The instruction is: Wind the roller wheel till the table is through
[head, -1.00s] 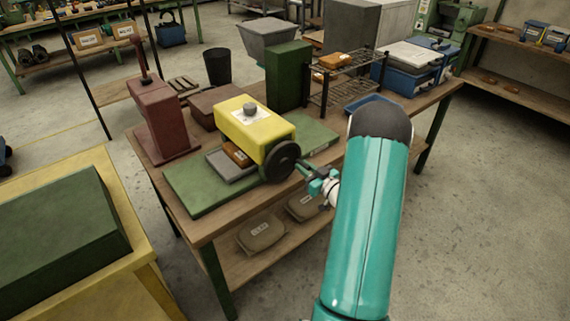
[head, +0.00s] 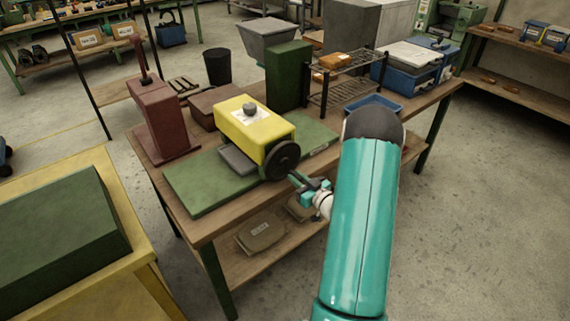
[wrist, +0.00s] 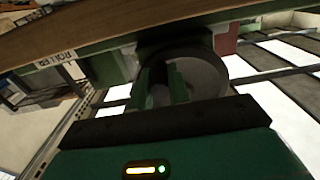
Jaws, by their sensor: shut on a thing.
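The yellow roller housing (head: 238,122) stands on a green bed (head: 195,184). Its black roller wheel (head: 283,160) is on the near right side and also shows in the wrist view (wrist: 212,72). The grey sliding table (head: 237,160) is mostly under the housing, with only its left end showing. My gripper (head: 297,180) is beside the wheel, low on its right. In the wrist view its green fingers (wrist: 162,84) are closed around the wheel's grey handle (wrist: 159,96). The handle is mostly hidden in the head view.
A maroon press (head: 158,118) stands at the left of the wooden bench, and a dark green block (head: 288,76) behind the roller. A wire rack (head: 340,85) and blue tray (head: 373,104) are at the right. A yellow table (head: 100,225) fills the lower left. Floor at right is clear.

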